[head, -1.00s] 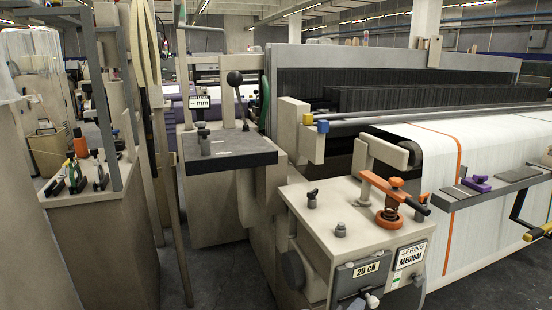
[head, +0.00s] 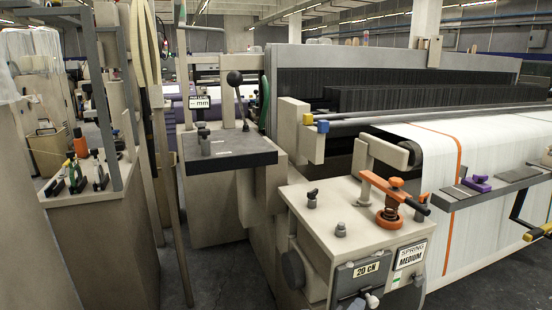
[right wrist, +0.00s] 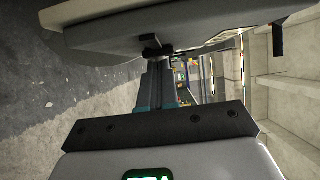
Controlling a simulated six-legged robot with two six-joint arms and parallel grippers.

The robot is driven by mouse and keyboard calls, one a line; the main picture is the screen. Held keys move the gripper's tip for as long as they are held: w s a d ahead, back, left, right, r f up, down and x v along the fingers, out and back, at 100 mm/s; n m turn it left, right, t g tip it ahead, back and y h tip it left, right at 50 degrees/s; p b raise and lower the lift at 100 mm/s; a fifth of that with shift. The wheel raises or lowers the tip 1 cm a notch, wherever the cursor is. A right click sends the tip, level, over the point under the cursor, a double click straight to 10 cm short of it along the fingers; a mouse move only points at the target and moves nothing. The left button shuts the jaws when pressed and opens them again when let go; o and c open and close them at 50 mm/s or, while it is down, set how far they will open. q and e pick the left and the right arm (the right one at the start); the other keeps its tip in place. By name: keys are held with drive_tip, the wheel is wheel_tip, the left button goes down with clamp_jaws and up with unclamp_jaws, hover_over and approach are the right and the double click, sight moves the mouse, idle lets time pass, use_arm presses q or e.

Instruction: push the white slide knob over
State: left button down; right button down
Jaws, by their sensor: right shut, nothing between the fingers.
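A small white knob (head: 372,301) shows at the bottom edge of the head view, below the "20 cN" label on the front of the beige loom box (head: 340,215). Its slot or track cannot be made out. A grey and dark shape beside it is cut off by the frame edge. My right gripper (right wrist: 157,65) is shut and empty in the right wrist view. Its fingertips are close to a small dark fitting under a grey panel (right wrist: 190,25); contact cannot be told. The white knob cannot be made out in the wrist view. My left gripper is not in view.
An orange-and-black handle (head: 395,192) and small grey knobs stand on the box top. A "SPRING MEDIUM" label (head: 410,256) is on its front. White fabric (head: 430,150) and a bar (head: 490,187) lie to the right. Dark floor (head: 235,275) is open at left of the box.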

sight(369, 306)
drive_tip(key=shift+d, duration=0.2)
drive_tip(key=shift+w+d+b, duration=0.15)
drive_tip(key=shift+w+d, duration=0.1)
drive_tip(key=shift+d, duration=0.4)
drive_tip(key=shift+w+d+b, duration=0.15)
drive_tip(key=shift+w+d, duration=0.15)
drive_tip(key=shift+d, duration=0.4)
drive_tip(key=shift+w+d+b, duration=0.15)
drive_tip(key=shift+w+d, duration=0.1)
drive_tip(key=shift+d, duration=0.4)
drive_tip(key=shift+a, duration=0.1)
drive_tip(key=shift+s+a, duration=0.25)
drive_tip(key=shift+a, duration=0.35)
drive_tip(key=shift+s+a, duration=0.2)
drive_tip(key=shift+a, duration=0.45)
drive_tip(key=shift+s+a, duration=0.25)
drive_tip(key=shift+a, duration=0.35)
